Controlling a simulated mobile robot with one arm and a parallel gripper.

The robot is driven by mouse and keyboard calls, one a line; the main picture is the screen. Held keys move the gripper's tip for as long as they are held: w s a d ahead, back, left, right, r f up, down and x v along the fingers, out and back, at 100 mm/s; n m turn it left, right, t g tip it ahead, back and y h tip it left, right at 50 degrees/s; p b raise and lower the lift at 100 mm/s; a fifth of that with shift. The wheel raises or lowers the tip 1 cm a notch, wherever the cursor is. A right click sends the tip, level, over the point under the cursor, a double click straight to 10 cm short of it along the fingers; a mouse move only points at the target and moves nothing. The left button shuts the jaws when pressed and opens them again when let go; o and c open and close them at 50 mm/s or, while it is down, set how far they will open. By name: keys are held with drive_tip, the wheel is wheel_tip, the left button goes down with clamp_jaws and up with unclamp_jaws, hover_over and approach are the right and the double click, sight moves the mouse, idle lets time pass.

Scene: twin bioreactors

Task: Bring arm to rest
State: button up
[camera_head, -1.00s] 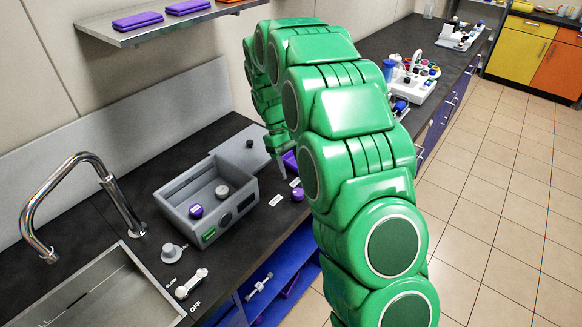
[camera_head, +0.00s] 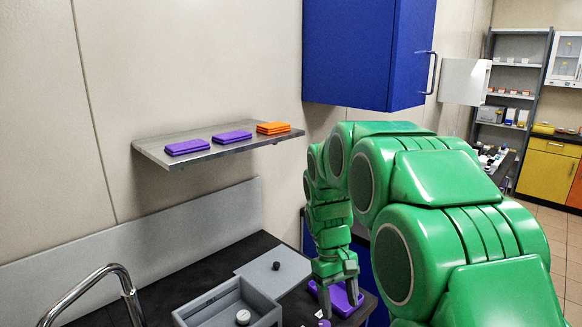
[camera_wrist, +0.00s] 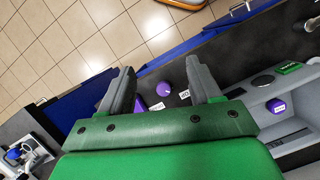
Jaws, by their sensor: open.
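My gripper (camera_head: 340,292) hangs at the end of my green arm, pointing down over the dark counter near its right end. In the wrist view my gripper (camera_wrist: 162,90) has its two grey fingers wide apart with nothing held between them. Beyond the fingers, a purple round cap (camera_wrist: 164,89) and a small white label (camera_wrist: 184,94) lie on the counter, below the fingers. A purple tray (camera_head: 347,302) is on the counter behind my gripper, partly hidden by it.
A grey basin device (camera_head: 215,305) and a grey lid (camera_head: 272,272) with a black knob are left of my gripper. A wall shelf (camera_head: 215,147) holds purple and orange cases. A blue cabinet (camera_head: 365,55) hangs above. The tap (camera_head: 100,285) stands at lower left.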

drive_tip(key=s+d+r+m, duration=0.2)
drive_tip(key=s, duration=1.2)
drive_tip(key=s+d+r+m+t+y, duration=0.1)
drive_tip(key=s+d+r+m, duration=0.1)
drive_tip(key=s, duration=1.3)
drive_tip(key=shift+s+r+m+y, duration=0.2)
drive_tip(key=shift+s+m+y, duration=0.1)
drive_tip(key=shift+m, duration=0.1)
drive_tip(key=shift+o, duration=0.8)
drive_tip(key=shift+s+d, duration=0.1)
drive_tip(key=shift+s, duration=0.1)
drive_tip(key=shift+o, duration=1.3)
drive_tip(key=shift+w, duration=0.1)
drive_tip(key=shift+o, duration=1.4)
drive_tip(key=w+a+r+m, duration=0.2)
drive_tip(key=w, duration=0.6)
drive_tip(key=shift+w+a+r+t, duration=0.15)
drive_tip(key=shift+w+r+t, duration=0.1)
drive_tip(key=shift+w+t, duration=0.15)
drive_tip(key=w+a+m+t, duration=0.1)
drive_tip(key=w+a+m, duration=0.1)
drive_tip(key=w+a, duration=0.7)
drive_tip(key=w+a+m, duration=0.3)
drive_tip(key=w+a, duration=0.2)
drive_tip(key=w, duration=0.9)
drive_tip(key=w+a+f+m, duration=0.25)
drive_tip(key=w+a, duration=0.55)
drive_tip(key=a, duration=0.4)
wheel_tip(320, 180, down, 10)
drive_tip(key=shift+f, duration=0.15)
